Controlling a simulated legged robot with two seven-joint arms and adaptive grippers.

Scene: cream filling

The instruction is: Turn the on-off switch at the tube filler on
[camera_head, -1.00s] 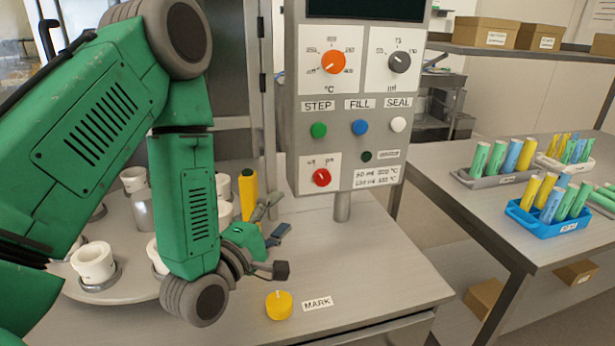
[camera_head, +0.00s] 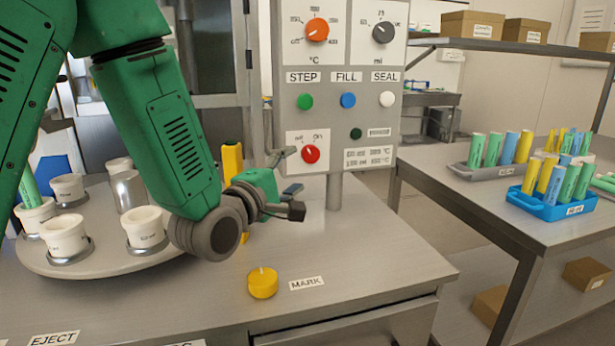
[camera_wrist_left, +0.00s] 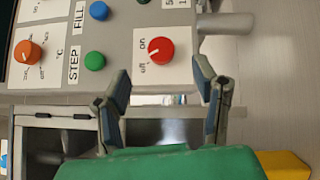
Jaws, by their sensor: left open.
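The on-off switch (camera_head: 311,154) is a round red knob low on the left of the tube filler's grey panel (camera_head: 350,122). Its white mark points up and left, toward the "off" label. It also shows in the left wrist view (camera_wrist_left: 160,50). My left gripper (camera_head: 291,183) is open and empty, in front of the panel and a little below and left of the knob. In the left wrist view, the open fingers (camera_wrist_left: 162,78) stand on either side below the knob, apart from it. My right gripper is not in view.
Green (camera_head: 304,102), blue (camera_head: 348,100) and white (camera_head: 386,99) buttons sit above the switch. A round carousel with white cups (camera_head: 64,237) stands at left. A yellow button (camera_head: 262,283) is on the table below. A side table at right holds tube racks (camera_head: 548,209).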

